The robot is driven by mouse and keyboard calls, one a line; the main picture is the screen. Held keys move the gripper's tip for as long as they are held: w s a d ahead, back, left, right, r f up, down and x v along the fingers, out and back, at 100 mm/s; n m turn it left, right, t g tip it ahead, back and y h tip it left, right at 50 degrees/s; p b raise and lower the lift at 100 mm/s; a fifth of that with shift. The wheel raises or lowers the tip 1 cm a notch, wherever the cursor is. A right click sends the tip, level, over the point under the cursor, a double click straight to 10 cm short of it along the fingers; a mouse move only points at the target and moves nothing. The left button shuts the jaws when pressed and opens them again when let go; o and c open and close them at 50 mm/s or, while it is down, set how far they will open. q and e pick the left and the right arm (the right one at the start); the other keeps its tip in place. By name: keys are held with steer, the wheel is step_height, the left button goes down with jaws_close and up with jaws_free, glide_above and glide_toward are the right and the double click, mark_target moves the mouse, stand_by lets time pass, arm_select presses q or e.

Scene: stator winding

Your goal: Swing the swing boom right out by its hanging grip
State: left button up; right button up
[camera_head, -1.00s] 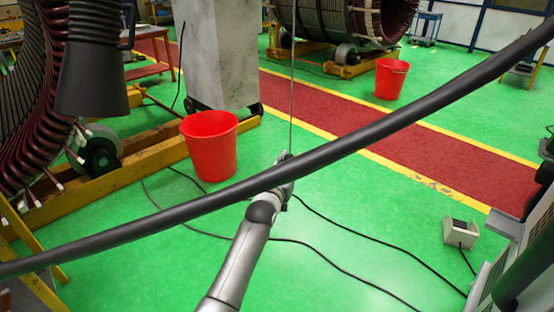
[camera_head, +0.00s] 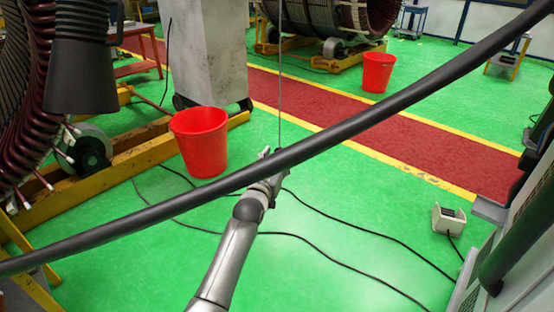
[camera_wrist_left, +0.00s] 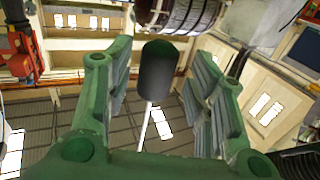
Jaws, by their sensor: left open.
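The hanging grip (camera_wrist_left: 158,70) is a dark cylinder on a pale rod. In the left wrist view it stands between the two spread green fingers, with a visible gap on each side. In the head view a thin grey line (camera_head: 280,90) hangs from above down to my left gripper (camera_head: 267,158). The gripper is open around or just beside the grip; the exact depth is unclear. A thick black tube crosses the foreground and hides part of the gripper and the grip. The boom itself cannot be made out for sure. My right gripper is out of view.
The thick black tube (camera_head: 370,122) runs diagonally across the head view. A red bucket (camera_head: 200,145) stands left of my arm, another (camera_head: 377,72) farther back. A grey column (camera_head: 211,50) is behind. Dark cables lie on the green floor. A small white box (camera_head: 449,220) sits at right.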

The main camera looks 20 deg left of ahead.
arm_select(q)
steer(key=shift+w, duration=0.2)
steer(key=shift+w+f, duration=0.1)
steer(key=shift+f, duration=0.05)
steer(key=s, duration=1.2)
steer(key=shift+s+d, duration=0.15)
steer(key=shift+s, duration=0.05)
